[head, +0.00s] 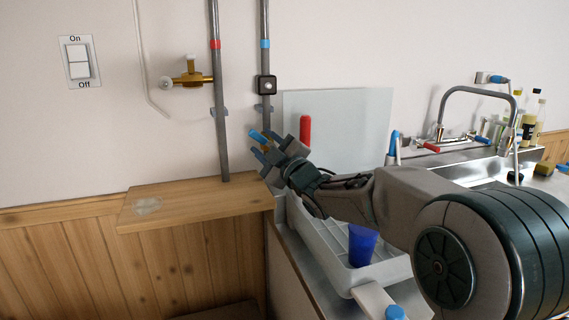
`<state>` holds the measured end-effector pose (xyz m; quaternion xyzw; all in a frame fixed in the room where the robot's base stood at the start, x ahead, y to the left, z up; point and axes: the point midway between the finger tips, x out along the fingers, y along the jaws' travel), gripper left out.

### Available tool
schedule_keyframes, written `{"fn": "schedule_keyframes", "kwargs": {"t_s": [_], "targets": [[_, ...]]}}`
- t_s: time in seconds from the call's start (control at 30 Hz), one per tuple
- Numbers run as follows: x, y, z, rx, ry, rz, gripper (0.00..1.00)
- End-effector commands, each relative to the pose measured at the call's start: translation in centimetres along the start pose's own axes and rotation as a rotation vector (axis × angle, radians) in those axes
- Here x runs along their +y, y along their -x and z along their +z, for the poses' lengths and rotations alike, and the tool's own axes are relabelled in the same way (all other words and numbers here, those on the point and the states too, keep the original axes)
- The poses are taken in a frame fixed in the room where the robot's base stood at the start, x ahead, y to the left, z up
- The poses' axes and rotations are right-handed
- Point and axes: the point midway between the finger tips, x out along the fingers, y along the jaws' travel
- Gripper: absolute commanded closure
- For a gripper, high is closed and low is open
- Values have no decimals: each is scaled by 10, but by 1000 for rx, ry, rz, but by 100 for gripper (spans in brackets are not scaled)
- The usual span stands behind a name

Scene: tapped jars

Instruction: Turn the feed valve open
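A blue-handled lever (258,136) shows on the lower part of the grey pipe with the blue band (265,44). A small yellow part (266,149) shows just beside it; this looks like the feed valve, though no label is readable. My gripper (266,145) reaches in from the right at this valve. Its two fingers stand apart, one on the upper right and one on the lower left of the lever. I cannot tell whether either finger touches it. The valve body is mostly hidden behind the fingers.
A brass tap (190,79) sits on the pipe with the red band (216,45). A dark square box (266,86) is on the blue-banded pipe. A wooden shelf (185,208) lies below. A grey tray (335,262) holds a blue cup (362,245). A red-handled thing (305,130) stands behind my gripper.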

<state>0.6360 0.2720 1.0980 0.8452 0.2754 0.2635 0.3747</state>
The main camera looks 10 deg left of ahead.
Motion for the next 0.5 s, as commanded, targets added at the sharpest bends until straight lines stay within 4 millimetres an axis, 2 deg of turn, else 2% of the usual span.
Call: {"fn": "schedule_keyframes", "kwargs": {"t_s": [0.03, 0.2, 0.4, 0.5], "targets": [[0, 13, 1, -3, 1, 1, 60], [0, 49, 1, -3, 2, 2, 60], [0, 79, 1, -3, 0, 2, 60], [0, 88, 1, -2, 0, 1, 60]]}}
